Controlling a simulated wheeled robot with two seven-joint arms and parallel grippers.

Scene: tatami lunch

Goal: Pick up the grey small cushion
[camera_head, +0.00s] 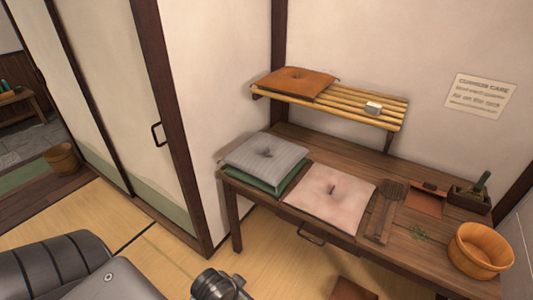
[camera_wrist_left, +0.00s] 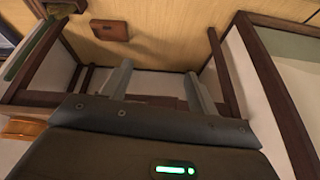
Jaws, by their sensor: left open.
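The grey small cushion (camera_head: 266,152) is a square pad with a tufted centre. It lies flat on top of a green cushion (camera_head: 262,183) at the left end of the wooden table. My left gripper (camera_wrist_left: 158,87) shows in the left wrist view with its two grey fingers apart and nothing between them. I cannot make out the grey cushion in that view. In the head view my left gripper's fingers cannot be made out. My right gripper is not in view.
A pink cushion (camera_head: 330,196) lies right of the grey one on the table (camera_head: 290,228). A slatted shelf (camera_head: 345,106) with an orange cushion (camera_head: 297,82) hangs above the table's back.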

